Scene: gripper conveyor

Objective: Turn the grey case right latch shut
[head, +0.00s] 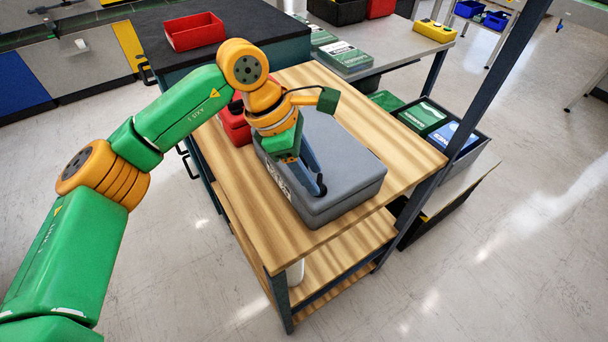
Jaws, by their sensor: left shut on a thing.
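The grey case (352,172) lies closed on the wooden top of a bench (395,130). A pale label shows on its left-hand side. My left arm comes in from the left and reaches over the case. My left gripper (319,189) points down at the case's near part, with its fingers shut on the right latch. The fingers and wrist hide most of the latch, so I cannot tell how far it is turned. My right gripper is not in view.
A red case (235,122) stands on the bench just left of the grey case, partly behind my arm. A red tray (194,31) sits on the dark counter behind. A dark upright post (478,98) rises at the bench's right. The near bench corner is bare.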

